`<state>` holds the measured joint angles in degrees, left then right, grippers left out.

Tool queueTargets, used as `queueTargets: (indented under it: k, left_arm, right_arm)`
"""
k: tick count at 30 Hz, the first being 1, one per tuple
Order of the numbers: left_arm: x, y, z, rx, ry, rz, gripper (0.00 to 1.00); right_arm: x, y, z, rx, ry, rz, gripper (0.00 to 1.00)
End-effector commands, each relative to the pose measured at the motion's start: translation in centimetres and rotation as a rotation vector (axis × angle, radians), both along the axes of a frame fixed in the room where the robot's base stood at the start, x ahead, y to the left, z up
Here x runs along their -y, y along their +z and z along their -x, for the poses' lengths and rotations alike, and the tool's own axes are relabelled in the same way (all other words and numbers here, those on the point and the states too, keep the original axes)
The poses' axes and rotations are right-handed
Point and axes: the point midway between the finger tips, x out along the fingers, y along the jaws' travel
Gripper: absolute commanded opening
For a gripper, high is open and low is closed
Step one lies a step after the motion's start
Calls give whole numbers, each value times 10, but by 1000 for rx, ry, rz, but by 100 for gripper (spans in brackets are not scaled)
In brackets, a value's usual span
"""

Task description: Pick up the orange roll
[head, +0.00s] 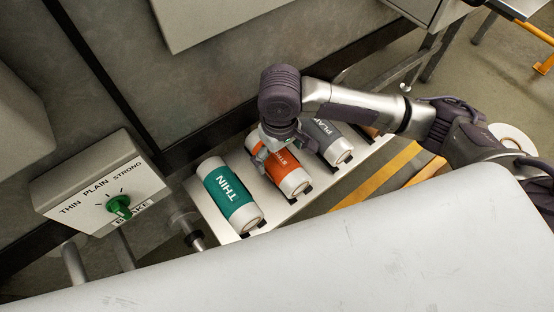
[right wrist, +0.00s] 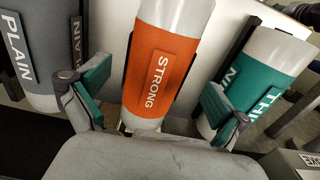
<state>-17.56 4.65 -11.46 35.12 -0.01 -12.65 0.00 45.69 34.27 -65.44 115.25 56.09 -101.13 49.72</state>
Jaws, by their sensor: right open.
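The orange roll (head: 282,168) has white ends and a label reading STRONG. It lies on a pale shelf (head: 213,213) between a green THIN roll (head: 231,194) and a grey PLAIN roll (head: 327,139). My right gripper (head: 263,150) is over the far end of the orange roll and hides part of it. In the right wrist view the orange roll (right wrist: 160,68) stands between the two spread fingers of my right gripper (right wrist: 155,100). The fingers look apart from it, one on each side. My left gripper is out of view.
In the right wrist view the grey roll (right wrist: 30,55) and green roll (right wrist: 258,85) are close outside the fingers. A control box (head: 100,185) with a green knob (head: 119,205) is at the left. Dark holders separate the rolls.

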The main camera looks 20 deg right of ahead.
Motion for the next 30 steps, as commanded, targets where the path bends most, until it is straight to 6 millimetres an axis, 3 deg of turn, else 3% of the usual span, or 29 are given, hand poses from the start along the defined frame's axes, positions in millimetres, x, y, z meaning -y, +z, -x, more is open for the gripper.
queueTargets:
  k: [12,21,30]
  left_arm:
    - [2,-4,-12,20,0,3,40]
    - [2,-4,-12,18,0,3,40]
    - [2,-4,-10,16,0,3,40]
  right_arm:
    - [1,-50,-5,-1,0,0,100]
    - [1,-54,-6,2,2,-1,100]
    - [1,-54,-6,2,2,-1,52]
